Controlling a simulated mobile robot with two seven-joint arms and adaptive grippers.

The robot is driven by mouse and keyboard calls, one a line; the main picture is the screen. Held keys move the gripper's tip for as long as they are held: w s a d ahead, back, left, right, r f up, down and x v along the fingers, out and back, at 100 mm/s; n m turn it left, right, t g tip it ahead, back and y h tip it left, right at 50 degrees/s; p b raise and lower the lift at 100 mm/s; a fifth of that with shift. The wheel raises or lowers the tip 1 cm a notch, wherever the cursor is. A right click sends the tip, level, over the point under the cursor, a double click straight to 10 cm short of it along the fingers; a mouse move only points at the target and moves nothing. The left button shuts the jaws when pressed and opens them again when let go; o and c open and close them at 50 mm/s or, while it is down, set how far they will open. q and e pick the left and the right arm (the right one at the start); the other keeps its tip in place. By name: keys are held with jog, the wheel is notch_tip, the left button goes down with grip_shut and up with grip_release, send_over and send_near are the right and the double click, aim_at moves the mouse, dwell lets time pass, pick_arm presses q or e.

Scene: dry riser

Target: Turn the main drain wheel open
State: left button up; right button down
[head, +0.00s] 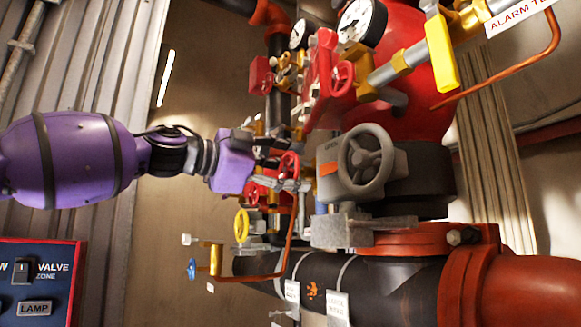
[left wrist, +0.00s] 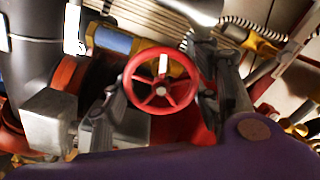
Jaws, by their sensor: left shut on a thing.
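A red spoked handwheel (left wrist: 137,98) with a white mark near its hub shows in the left wrist view between the two fingers of my left gripper (left wrist: 160,80). The fingers are shut on its rim from both sides. In the head view, my left gripper (head: 287,184) reaches in from the left to this red wheel (head: 289,163), among the small pipes left of the grey gearbox. The fingers and nearby pipework partly hide the wheel there. I cannot read a label on the wheel. My right gripper is not in view.
A grey handwheel (head: 366,160) on a gearbox stands close to the right. A yellow wheel (head: 241,225) and a blue tap (head: 191,268) sit below my arm. Gauges (head: 362,22) and a yellow lever (head: 442,52) are above. A control panel (head: 40,280) is lower left.

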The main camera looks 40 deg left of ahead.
pick_arm(q)
jog(key=shift+d+f, duration=0.1)
jog(key=shift+f, duration=0.05)
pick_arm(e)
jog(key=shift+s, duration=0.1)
pick_arm(q)
jog(key=o, duration=1.2)
jog(key=shift+c, duration=0.2)
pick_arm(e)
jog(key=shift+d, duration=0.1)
pick_arm(q)
jog(key=shift+s+a, duration=0.2)
jog(key=shift+s, duration=0.35)
jog(key=v, duration=1.1)
